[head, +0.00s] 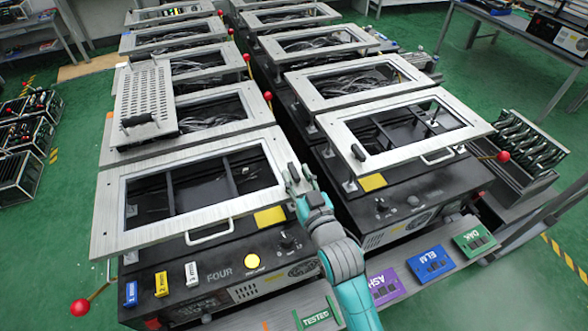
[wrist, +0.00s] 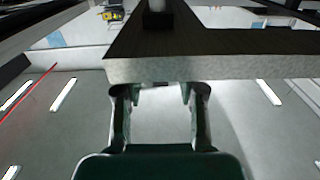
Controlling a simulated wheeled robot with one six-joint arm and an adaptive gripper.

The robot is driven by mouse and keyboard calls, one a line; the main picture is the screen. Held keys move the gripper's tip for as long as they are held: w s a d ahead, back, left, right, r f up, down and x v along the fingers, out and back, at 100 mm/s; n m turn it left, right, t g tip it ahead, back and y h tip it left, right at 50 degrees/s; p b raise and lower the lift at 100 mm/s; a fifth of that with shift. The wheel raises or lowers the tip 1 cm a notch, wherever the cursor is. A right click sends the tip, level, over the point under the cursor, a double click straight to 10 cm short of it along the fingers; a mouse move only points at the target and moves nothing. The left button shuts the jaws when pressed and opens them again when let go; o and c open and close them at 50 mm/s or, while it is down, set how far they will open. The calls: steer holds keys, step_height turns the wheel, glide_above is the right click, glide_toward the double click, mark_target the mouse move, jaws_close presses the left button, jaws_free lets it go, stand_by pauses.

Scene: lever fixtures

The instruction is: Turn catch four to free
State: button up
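The unit marked FOUR (head: 218,274) stands front left, with a dark front panel. Its pale metal frame lid (head: 110,215) is raised above the body on posts. A small dark knob (head: 287,243) sits on its panel beside a lit yellow button (head: 252,260); I cannot tell for certain which part is the catch. My gripper (head: 300,174) is at the right edge of the lid. In the wrist view my gripper (wrist: 156,92) has its fingers apart, with nothing visible between them. The lid edge (wrist: 215,68) crosses just beyond the fingertips; contact is unclear.
A red-ball lever (head: 80,307) sticks out at the unit's lower left. A similar framed unit (head: 400,160) stands close on the right. Coloured plates, including purple ASH (head: 386,286), lie on the front ledge.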

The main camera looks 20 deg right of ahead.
steer(key=shift+w, duration=1.25)
jaws_close()
steer(key=shift+d+n+y, duration=0.1)
steer(key=shift+n+y, duration=0.8)
steer(key=shift+y, duration=0.5)
steer(key=shift+n+g+y, duration=0.7)
steer(key=shift+n+y, duration=0.45)
steer(key=shift+y, duration=0.55)
steer(key=shift+n+g+y, duration=0.7)
steer(key=shift+n+y, duration=0.45)
steer(key=shift+y, duration=0.55)
steer(key=n+g+y, duration=0.5)
steer(key=g, duration=0.1)
steer(key=shift+y, duration=0.4)
steer(key=shift+f+n, duration=0.1)
steer(key=shift+n, duration=0.3)
